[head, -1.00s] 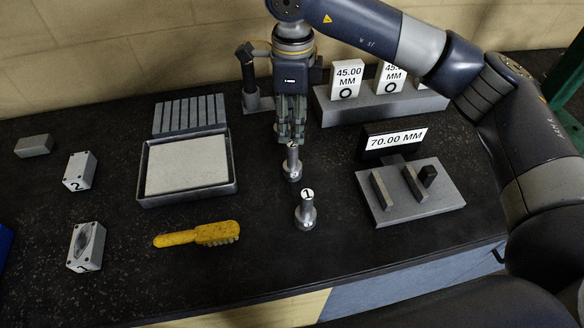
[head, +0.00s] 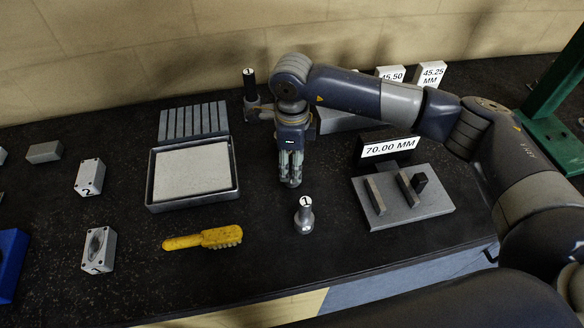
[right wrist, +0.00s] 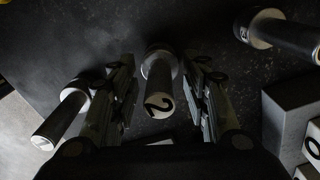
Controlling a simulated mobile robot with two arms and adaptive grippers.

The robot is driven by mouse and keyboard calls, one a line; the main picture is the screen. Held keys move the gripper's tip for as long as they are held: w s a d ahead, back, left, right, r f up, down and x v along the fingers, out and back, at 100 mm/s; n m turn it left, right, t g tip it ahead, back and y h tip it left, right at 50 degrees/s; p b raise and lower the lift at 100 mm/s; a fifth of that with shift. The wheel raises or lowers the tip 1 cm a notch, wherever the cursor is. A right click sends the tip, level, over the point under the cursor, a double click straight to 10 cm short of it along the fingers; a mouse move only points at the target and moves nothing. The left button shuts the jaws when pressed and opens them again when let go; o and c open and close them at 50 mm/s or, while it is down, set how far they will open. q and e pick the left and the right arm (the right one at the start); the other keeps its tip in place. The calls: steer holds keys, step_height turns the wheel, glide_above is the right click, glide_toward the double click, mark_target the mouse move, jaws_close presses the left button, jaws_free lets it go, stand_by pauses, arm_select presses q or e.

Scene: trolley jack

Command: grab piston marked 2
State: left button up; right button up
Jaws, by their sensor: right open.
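The piston marked 2 (right wrist: 157,92) stands between the fingers of my right gripper in the right wrist view, its numbered end facing the camera. My right gripper (head: 291,182) is open and points down around this piston, with a finger on each side. In the head view the fingers hide most of the piston; its base shows faintly at their tips. I cannot tell whether the fingers touch it. The piston marked 1 (head: 304,215) stands upright just in front of the gripper, apart from it. My left gripper is not in view.
A grey-lined tray (head: 151,182) and yellow brush (head: 203,239) lie left of the gripper. A gauge plate (head: 430,210) with a 70.00 MM sign (head: 390,149) is at right. Other cylindrical parts (right wrist: 60,118) flank the gripper in the right wrist view.

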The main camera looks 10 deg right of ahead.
jaws_close()
